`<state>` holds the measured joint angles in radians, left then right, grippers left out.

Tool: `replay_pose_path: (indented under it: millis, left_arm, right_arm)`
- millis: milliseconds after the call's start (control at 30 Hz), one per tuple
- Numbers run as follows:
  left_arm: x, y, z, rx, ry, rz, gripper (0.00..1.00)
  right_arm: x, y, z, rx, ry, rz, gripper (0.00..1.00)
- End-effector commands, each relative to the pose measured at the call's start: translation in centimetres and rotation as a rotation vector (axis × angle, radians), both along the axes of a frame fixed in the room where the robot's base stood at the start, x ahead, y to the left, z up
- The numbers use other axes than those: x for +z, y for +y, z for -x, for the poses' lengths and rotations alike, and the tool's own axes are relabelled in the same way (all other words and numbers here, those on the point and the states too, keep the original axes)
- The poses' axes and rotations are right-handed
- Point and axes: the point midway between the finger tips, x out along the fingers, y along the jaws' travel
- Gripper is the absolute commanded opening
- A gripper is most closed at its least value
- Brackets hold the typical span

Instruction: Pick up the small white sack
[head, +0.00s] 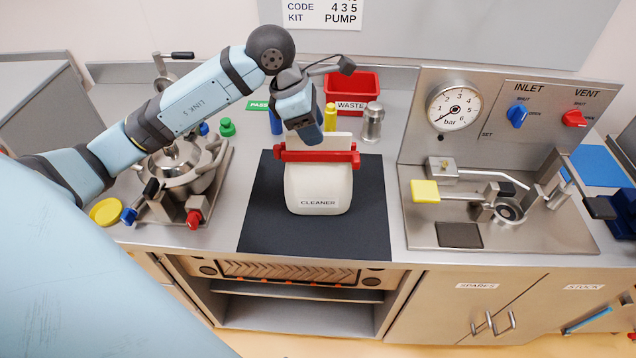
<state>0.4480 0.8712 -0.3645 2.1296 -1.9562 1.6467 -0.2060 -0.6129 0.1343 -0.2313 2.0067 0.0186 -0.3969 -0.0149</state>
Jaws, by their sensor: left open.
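The small white sack (318,185) stands on the dark mat (262,225) in the middle of the counter. It has a label reading CLEANER, and a red clip (345,157) lies across its neck. A pale flap of its top shows above the clip. My left gripper (311,138) points down at the sack's top, over the left part of the flap and just above the clip. It is open; only one dark fingertip shows clearly, and I cannot tell whether it touches the sack. My right gripper is not in view.
A red WASTE bin (352,88), a yellow bottle (330,117) and a metal shaker (372,122) stand behind the sack. A metal pot fixture (183,165) is on the left. A gauge panel (510,120) and lever fixture (500,215) are on the right. The mat's front is clear.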

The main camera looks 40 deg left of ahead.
Motion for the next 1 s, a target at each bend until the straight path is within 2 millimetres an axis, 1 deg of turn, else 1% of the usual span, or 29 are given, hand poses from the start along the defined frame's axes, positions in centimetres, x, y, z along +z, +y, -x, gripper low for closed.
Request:
replay_pose_path:
  millis: [33,100,233,633,1000]
  left_arm:
    - [-0.6,-0.3,-0.2,0.0,0.004,0.004,0.43]
    - [-1.6,-0.6,-0.5,-0.001,0.002,0.004,0.43]
    - [-2.5,-0.8,-0.7,0.001,0.0,0.002,0.43]
    - [-2.6,-0.8,-0.7,0.0,-0.001,0.001,0.43]
    - [-3.0,-0.8,-0.7,-0.001,-0.001,0.001,0.43]
  right_arm:
    - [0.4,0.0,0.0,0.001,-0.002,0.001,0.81]
    - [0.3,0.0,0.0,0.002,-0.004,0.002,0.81]
    - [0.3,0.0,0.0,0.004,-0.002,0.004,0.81]
    - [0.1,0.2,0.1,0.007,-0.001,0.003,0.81]
    - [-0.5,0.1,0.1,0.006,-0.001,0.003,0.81]
